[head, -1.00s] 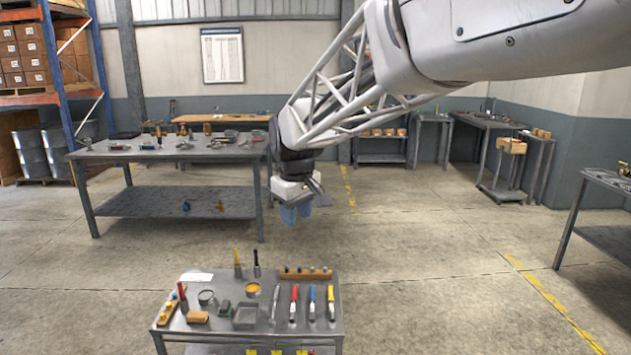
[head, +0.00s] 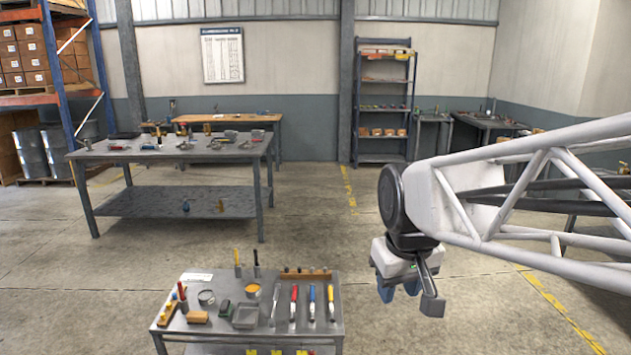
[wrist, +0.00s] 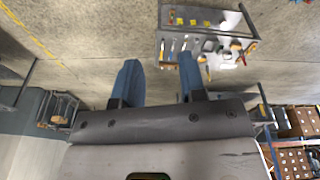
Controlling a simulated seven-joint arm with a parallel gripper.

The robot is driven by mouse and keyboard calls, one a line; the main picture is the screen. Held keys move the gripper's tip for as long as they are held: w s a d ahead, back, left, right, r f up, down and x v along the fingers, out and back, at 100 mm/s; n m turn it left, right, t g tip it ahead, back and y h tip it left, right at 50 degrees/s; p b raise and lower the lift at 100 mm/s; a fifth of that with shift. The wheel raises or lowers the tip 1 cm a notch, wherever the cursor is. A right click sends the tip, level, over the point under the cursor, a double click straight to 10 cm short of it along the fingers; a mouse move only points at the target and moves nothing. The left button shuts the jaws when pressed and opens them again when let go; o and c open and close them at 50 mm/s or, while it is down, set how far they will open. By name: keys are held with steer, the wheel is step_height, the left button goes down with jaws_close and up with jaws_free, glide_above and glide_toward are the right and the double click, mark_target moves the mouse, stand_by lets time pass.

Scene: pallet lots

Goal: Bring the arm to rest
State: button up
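My gripper (head: 399,290) hangs in the air to the right of the small tool cart (head: 333,338), above the concrete floor. Its two blue fingers point down in the head view. In the wrist view my gripper (wrist: 158,80) shows its fingers spread apart with nothing between them. The cart (wrist: 168,52) appears past the fingertips there, apart from them. My arm reaches in from the right edge of the head view.
The cart carries several tools, tins and a tray. A long grey workbench (head: 100,155) stands behind it at left. A shelf rack (head: 357,125) stands against the back wall. Open floor (head: 300,220) lies between the cart and the rack.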

steer(key=s+d+f+m, duration=0.1)
steer(key=s+d+f, duration=0.1)
steer(key=s, duration=0.4)
steer(key=s+d+f+m, duration=0.2)
steer(key=s+d+f, duration=0.1)
steer(key=s, duration=0.3)
steer(key=shift+f, duration=0.3)
